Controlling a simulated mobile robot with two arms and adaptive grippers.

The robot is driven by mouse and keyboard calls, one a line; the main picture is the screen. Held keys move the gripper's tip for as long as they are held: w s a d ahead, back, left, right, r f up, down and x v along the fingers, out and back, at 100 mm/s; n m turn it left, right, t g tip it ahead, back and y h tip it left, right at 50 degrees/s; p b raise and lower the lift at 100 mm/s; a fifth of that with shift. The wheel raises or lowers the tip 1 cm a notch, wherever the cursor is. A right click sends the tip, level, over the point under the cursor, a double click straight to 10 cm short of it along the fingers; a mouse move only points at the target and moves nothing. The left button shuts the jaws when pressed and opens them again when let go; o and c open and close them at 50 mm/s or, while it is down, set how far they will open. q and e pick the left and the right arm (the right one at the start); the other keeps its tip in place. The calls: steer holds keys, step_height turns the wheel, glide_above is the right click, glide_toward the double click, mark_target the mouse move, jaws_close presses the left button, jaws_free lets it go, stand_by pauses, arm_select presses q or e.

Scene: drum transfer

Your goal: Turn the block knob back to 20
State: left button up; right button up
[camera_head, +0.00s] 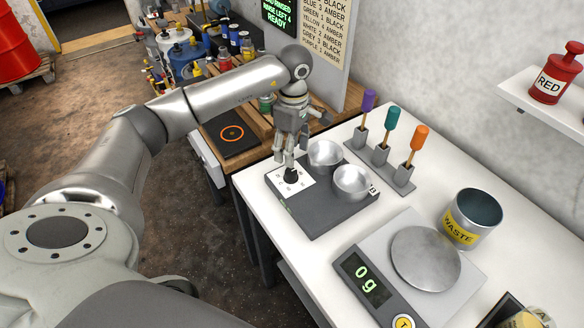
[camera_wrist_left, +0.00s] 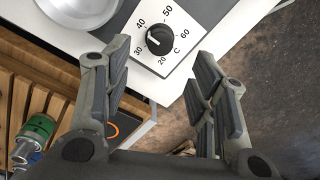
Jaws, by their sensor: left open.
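The black block knob (camera_wrist_left: 160,40) sits on a white dial plate (camera_wrist_left: 180,15) marked 20, 30, 40, 50, 60 and C. A small white mark shows on the knob's left side, toward the 30 and 40 side; its exact reading is hard to tell. My left gripper (camera_head: 287,162) is pointing down just above the knob. In the wrist view my left gripper (camera_wrist_left: 160,62) is open, its fingers apart on either side of the knob, not visibly touching it. My right gripper is not in view.
Two metal bowls (camera_head: 352,181) sit on the block beside the dial. Behind are a rack of coloured-handled tools (camera_head: 381,155); to the right a scale (camera_head: 425,258) reading 0 g and a waste can (camera_head: 472,218). The white table's edge lies close to the dial.

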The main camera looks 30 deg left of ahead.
mark_target(291, 171)
arm_select(q)
step_height(291, 171, down, 7)
steer(key=shift+s+f+p, duration=0.1)
steer(key=shift+p, duration=0.9)
steer(key=shift+f, duration=0.55)
steer(key=c, duration=1)
